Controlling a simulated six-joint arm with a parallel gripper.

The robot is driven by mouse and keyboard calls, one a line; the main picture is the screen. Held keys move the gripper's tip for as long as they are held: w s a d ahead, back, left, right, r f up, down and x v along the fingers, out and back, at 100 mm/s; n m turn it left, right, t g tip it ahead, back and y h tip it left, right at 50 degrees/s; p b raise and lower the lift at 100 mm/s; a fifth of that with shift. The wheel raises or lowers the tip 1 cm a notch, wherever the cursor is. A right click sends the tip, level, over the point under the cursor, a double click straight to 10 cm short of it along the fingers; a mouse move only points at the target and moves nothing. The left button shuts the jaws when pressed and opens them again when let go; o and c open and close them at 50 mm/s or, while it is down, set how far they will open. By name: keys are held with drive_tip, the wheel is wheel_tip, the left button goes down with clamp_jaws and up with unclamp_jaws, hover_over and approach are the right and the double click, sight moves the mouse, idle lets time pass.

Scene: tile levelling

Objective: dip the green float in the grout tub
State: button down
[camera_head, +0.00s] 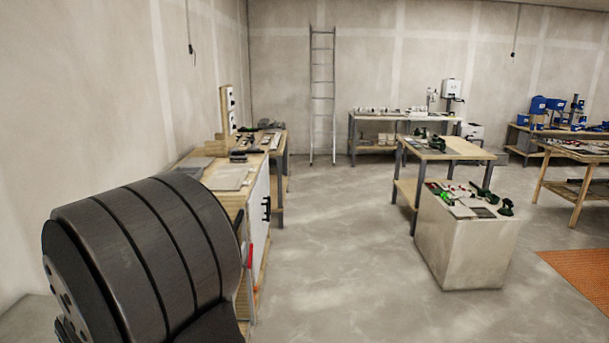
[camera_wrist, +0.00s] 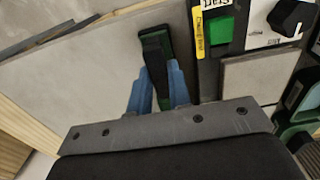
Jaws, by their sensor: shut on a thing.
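In the wrist view my gripper (camera_wrist: 160,92) has two blue fingers shut on a dark green and black handled tool, which appears to be the green float (camera_wrist: 155,50). The fingers grip its narrow body from both sides. It lies over a large grey slab, and I cannot tell whether it touches the slab. Its lower part is hidden between the fingers and behind the gripper's grey plate. I cannot make out the grout tub in either view. My gripper is not visible in the head view.
In the wrist view, a green square (camera_wrist: 221,29), a yellow label (camera_wrist: 199,36) and a smaller grey tile (camera_wrist: 258,78) lie right of the slab. In the head view, a grey block (camera_head: 463,245) carries green tools. Open floor (camera_head: 340,260) lies left of it.

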drive_tip(key=shift+r, duration=3.95)
drive_tip(key=s+a+r, duration=0.1)
drive_tip(key=s+r, duration=0.2)
drive_tip(key=s, duration=2.2)
drive_tip(key=shift+w+f, duration=0.15)
drive_tip(key=shift+f, duration=2)
drive_tip(key=shift+w+f, duration=0.1)
drive_tip(key=shift+f, duration=2.05)
wheel_tip(320, 180, up, 8)
drive_tip(key=shift+r, duration=0.25)
